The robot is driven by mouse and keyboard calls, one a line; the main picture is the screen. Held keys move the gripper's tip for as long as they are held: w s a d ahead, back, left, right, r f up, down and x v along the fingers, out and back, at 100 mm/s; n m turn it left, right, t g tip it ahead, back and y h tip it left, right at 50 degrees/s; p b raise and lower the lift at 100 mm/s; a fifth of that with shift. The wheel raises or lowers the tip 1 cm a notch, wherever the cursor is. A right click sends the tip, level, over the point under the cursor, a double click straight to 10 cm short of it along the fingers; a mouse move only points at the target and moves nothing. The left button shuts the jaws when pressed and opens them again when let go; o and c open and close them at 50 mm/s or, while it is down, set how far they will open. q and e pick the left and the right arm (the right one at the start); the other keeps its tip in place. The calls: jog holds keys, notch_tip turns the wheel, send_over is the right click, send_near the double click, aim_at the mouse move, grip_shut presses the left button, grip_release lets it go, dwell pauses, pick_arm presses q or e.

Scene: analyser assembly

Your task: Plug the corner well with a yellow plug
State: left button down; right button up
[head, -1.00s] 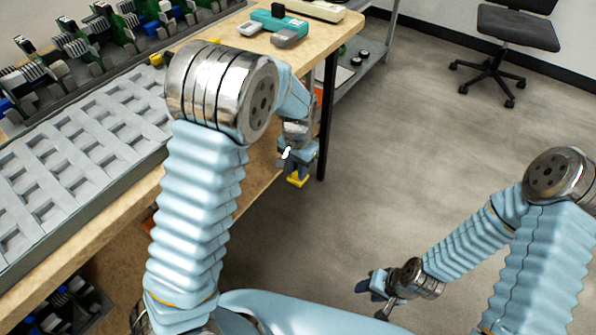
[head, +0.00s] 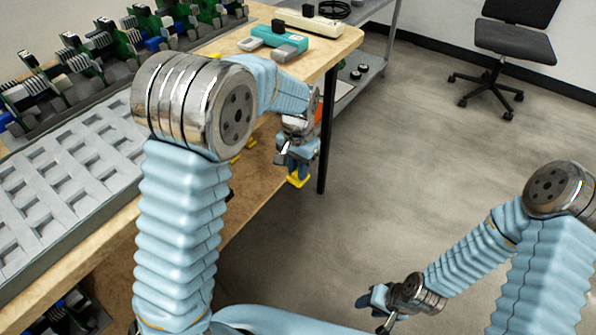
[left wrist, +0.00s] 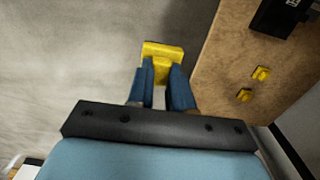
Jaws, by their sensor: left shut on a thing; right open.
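My left gripper (head: 297,168) is shut on a yellow plug (head: 299,181) and holds it in the air just past the wooden table's front edge. In the left wrist view the plug (left wrist: 162,50) sticks out between the blue fingertips of the left gripper (left wrist: 166,80), with bare floor behind it. Two more yellow plugs (left wrist: 260,73) (left wrist: 243,95) lie on the table. My right gripper (head: 372,301) is open and empty, low over the floor, apart from the table. I cannot make out the corner well in these views.
A grey tray of square pockets (head: 70,165) lies on the table (head: 335,48) at left, with racks of green and black parts behind. A teal device (head: 275,42) sits at the far end. A black labelled object (left wrist: 280,15) stands near the loose plugs.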

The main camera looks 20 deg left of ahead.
pick_arm(q)
notch_tip(320, 180, up, 33)
dwell(4.5)
